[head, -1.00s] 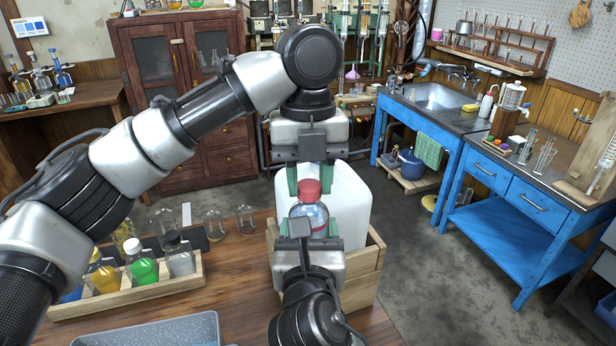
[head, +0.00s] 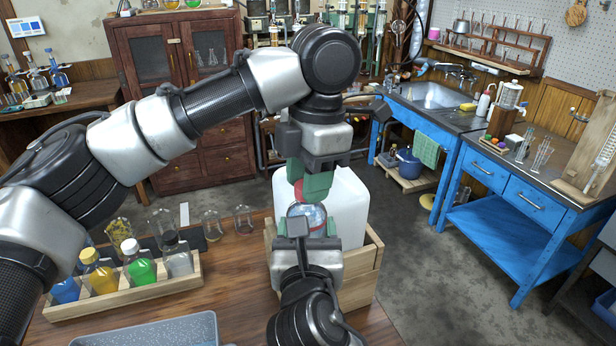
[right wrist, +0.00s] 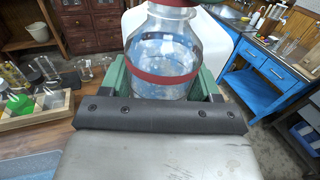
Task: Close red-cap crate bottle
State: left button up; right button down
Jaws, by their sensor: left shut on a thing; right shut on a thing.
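The clear bottle (head: 307,213) stands upright at the wooden crate, with clear contents and a red band showing in the right wrist view (right wrist: 163,55). Its red cap (head: 299,189) is at the top of the bottle, mostly hidden behind green fingers. My left gripper (head: 307,183) comes down from above and is shut on the cap. My right gripper (head: 309,231) is shut around the bottle's body from the near side; its green fingers flank the bottle in the right wrist view (right wrist: 163,82). Whether the cap is fully seated cannot be told.
The wooden crate (head: 362,278) also holds a large white container (head: 350,205) right behind the bottle. A wooden rack (head: 130,299) of several coloured bottles stands left on the table, with glassware behind it. A grey-blue tray (head: 150,331) lies at the front edge.

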pick_arm(q)
jog(key=o, duration=0.9)
jog(key=shift+r, duration=2.3)
jog(key=shift+c, duration=0.5)
